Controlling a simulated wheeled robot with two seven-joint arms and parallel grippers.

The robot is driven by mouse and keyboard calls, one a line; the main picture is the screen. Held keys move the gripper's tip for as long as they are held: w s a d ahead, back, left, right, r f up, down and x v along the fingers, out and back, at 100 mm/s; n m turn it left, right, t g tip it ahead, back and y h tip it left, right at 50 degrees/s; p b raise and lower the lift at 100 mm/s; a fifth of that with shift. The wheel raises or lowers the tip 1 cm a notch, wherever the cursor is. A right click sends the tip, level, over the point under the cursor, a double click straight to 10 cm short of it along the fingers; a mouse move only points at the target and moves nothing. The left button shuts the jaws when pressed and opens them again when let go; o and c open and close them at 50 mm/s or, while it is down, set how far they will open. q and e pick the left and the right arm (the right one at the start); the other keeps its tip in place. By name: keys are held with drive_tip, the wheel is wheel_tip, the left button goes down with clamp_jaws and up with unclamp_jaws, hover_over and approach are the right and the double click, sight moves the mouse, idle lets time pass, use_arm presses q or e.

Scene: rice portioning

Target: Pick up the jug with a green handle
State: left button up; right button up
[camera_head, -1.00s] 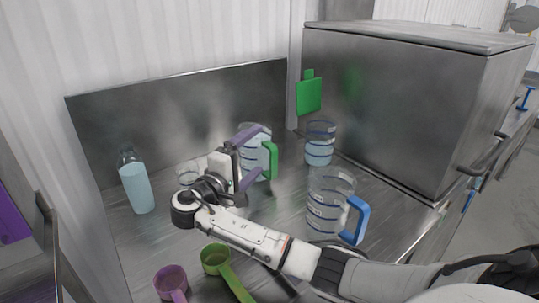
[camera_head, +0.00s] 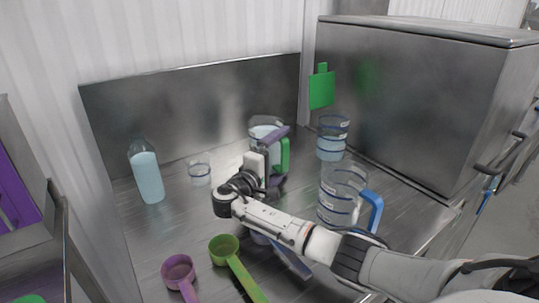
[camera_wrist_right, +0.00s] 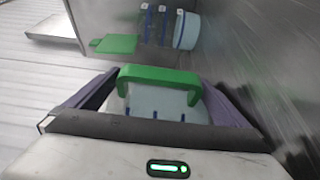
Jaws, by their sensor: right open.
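The jug with the green handle (camera_head: 285,153) stands on the steel counter near the back panel, partly hidden by my right gripper. My right gripper (camera_head: 277,160) is open, with its purple fingers around the handle area. The jug's pale body (camera_wrist_right: 165,103) shows behind the handle. My left gripper is not in view.
A clear container (camera_head: 331,147) is by the steel cabinet (camera_head: 410,110). A bottle (camera_head: 147,177) and small beaker (camera_head: 199,172) stand left. Purple (camera_head: 178,270) and green (camera_head: 224,248) scoops lie in front.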

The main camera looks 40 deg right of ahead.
drive_tip(key=c, duration=1.6)
drive_tip(key=shift+w+r, duration=0.1)
drive_tip(key=shift+r, duration=0.1)
drive_tip(key=c, duration=0.3)
drive_tip(key=shift+r, duration=0.25)
wheel_tip(320, 180, up, 17)
drive_tip(key=shift+b, duration=0.45)
